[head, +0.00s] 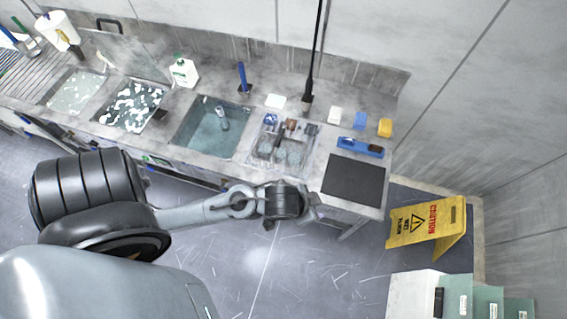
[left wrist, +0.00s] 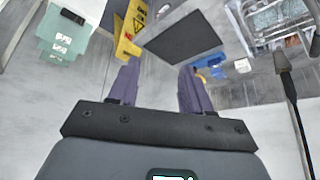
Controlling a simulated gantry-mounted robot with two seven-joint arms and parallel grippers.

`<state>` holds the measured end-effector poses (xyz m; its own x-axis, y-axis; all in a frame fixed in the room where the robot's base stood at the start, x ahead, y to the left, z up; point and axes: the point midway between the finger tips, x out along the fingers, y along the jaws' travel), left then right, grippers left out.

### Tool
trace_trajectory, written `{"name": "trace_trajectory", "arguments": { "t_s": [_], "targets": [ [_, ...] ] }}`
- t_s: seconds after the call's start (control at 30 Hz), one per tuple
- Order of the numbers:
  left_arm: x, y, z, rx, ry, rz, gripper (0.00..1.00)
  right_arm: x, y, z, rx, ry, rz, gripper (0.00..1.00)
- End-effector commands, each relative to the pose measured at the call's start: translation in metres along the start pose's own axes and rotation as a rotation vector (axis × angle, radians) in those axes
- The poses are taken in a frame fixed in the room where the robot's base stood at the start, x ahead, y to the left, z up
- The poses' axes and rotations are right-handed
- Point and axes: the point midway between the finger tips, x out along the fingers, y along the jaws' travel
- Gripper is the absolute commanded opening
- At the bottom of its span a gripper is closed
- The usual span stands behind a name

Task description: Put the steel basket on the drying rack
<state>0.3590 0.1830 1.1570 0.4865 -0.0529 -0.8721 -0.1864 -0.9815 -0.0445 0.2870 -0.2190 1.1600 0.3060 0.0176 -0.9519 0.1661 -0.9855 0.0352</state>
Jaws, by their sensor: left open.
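What looks like the steel basket (head: 262,160) is a wire-like tray with several small items in it, at the right part of the counter, right of the sink. It also shows in part at the upper right of the left wrist view (left wrist: 258,22). A ribbed surface (head: 18,72) at the counter's far left may be the drying rack; I cannot be sure. My left gripper (head: 316,212) is in front of the counter's right part, apart from the basket. Its two fingers are spread and empty in the left wrist view (left wrist: 160,90). My right gripper is not in view.
A water-filled sink (head: 205,135) and two platens (head: 132,104) lie left of the basket. A dark mat (head: 354,180) and a blue brush (head: 360,147) lie to its right. A yellow caution sign (head: 427,226) stands on the floor at the right.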

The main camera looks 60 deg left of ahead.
Motion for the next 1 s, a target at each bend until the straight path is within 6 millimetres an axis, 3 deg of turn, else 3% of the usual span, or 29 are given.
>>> {"name": "trace_trajectory", "arguments": {
  "t_s": [0.1, 0.33, 0.67, 1.0],
  "targets": [
    [-0.021, -0.011, 0.035, -0.024, -0.104, -0.007, 0.49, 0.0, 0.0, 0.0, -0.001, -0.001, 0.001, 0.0],
    [-0.04, -0.021, 0.066, -0.029, -0.198, 0.0, 0.49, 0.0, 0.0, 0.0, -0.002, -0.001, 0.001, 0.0],
    [-0.042, -0.021, 0.066, -0.025, -0.202, 0.002, 0.49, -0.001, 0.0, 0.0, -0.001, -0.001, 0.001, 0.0],
    [-0.074, -0.022, 0.047, -0.024, -0.201, 0.002, 0.49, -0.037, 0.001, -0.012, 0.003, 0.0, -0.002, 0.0]
  ]
}}
